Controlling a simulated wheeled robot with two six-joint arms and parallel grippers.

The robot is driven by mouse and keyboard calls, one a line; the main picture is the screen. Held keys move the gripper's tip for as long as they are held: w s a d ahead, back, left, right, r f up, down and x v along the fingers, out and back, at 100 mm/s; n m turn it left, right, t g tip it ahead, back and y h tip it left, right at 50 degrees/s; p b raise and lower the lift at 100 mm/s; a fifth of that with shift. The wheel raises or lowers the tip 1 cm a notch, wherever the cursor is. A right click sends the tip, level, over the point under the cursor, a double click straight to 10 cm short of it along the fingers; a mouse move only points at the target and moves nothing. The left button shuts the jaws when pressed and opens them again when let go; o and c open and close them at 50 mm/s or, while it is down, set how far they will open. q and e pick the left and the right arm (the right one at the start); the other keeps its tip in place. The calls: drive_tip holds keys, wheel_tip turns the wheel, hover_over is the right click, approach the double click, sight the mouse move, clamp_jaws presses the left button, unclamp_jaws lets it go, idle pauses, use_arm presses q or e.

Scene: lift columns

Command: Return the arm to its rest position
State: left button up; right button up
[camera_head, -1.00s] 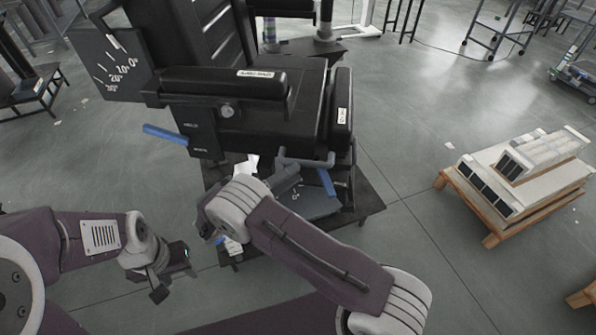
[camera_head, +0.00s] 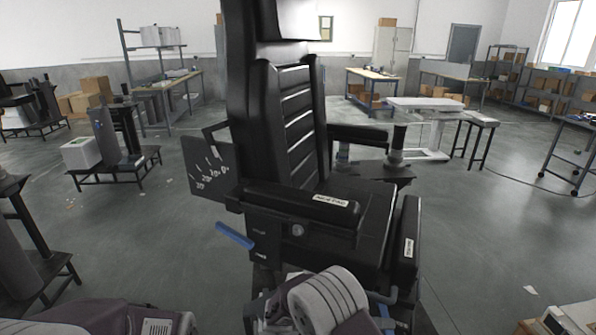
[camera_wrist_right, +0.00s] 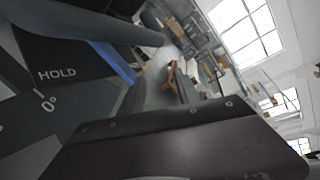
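My right arm (camera_head: 325,300) comes up from the bottom edge of the head view, with a grey-white ribbed joint in front of a black chair-like device. My right gripper (camera_head: 268,322) is mostly hidden at the bottom edge, and its fingers cannot be made out. In the right wrist view, a dark plate that seems to be part of my arm fills the bottom. A panel marked HOLD and 0° (camera_wrist_right: 55,85) is close beside it. Only part of my left arm (camera_head: 150,322) shows at the lower left; its gripper is out of view.
The black chair (camera_head: 310,225) has a padded back, armrests, a blue lever (camera_head: 235,236) and an angle scale (camera_head: 208,172). Low black stands are on the left. A white-topped table (camera_head: 425,104) and benches stand behind. Grey floor is open at the right.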

drive_tip(key=s+d+m+g+y+p, duration=0.2)
drive_tip(key=s+m+g+y, duration=0.2)
drive_tip(key=s+m+y, duration=0.7)
use_arm(q)
wheel_tip(320, 180, up, 4)
drive_tip(key=shift+d+r+p, duration=0.1)
drive_tip(key=shift+p, duration=0.55)
use_arm(e)
drive_tip(key=a+m+t+y, duration=0.1)
drive_tip(key=m, duration=0.5)
drive_tip(key=a+r+m+t+y, duration=0.1)
drive_tip(key=a+m+t, duration=0.1)
drive_tip(key=m, duration=0.5)
drive_tip(key=s+a+r+m+t+y, duration=0.1)
drive_tip(key=m+y, duration=0.1)
drive_tip(key=m, duration=0.5)
drive_tip(key=shift+a+t, duration=0.3)
drive_tip(key=shift+a, duration=0.05)
